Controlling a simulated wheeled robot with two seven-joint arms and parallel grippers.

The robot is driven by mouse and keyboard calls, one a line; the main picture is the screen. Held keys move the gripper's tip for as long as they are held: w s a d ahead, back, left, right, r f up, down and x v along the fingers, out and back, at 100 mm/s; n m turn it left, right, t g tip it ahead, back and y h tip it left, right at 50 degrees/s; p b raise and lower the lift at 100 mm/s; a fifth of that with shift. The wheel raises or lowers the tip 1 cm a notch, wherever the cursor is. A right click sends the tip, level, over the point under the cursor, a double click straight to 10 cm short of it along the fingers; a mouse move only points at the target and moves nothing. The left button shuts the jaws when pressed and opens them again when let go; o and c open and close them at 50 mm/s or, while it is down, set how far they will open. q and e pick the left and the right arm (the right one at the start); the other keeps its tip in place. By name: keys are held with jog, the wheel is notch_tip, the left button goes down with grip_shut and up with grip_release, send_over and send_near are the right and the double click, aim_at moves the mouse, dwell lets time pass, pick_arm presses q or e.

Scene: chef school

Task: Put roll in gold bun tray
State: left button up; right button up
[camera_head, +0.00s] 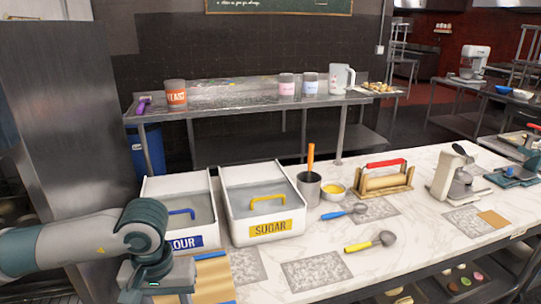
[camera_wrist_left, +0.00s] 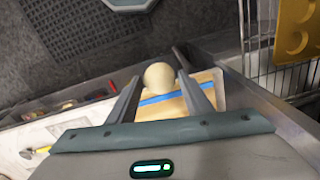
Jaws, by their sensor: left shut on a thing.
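The roll (camera_wrist_left: 158,76) is a pale, round ball of dough between the fingertips of my left gripper (camera_wrist_left: 157,70) in the left wrist view. The gripper is shut on it. A gold panel with a raised mark, which looks like the gold bun tray (camera_wrist_left: 296,28), shows at the upper right of that view, apart from the roll and cut off by the frame. In the head view my left arm reaches to the counter's near left corner; the roll and the fingertips are not visible there. My right gripper is in neither view.
Below the roll is a wooden board (camera_wrist_left: 165,106) with a blue stripe. A wire rack (camera_wrist_left: 262,50) stands beside the gold panel. The flour bin (camera_head: 178,239) and sugar bin (camera_head: 262,236) stand on the marble counter (camera_head: 400,240), with a yellow-handled scoop (camera_head: 372,242) to their right.

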pick_arm(q)
jog(key=shift+s+a+m, duration=0.25)
jog(key=shift+s+m, duration=0.3)
jog(key=shift+m, duration=0.05)
jog(key=s+f+b, duration=0.2)
jog(key=f, duration=0.8)
jog(key=s+f+b, duration=0.2)
jog(key=f+b, duration=0.1)
jog(key=f, duration=0.7)
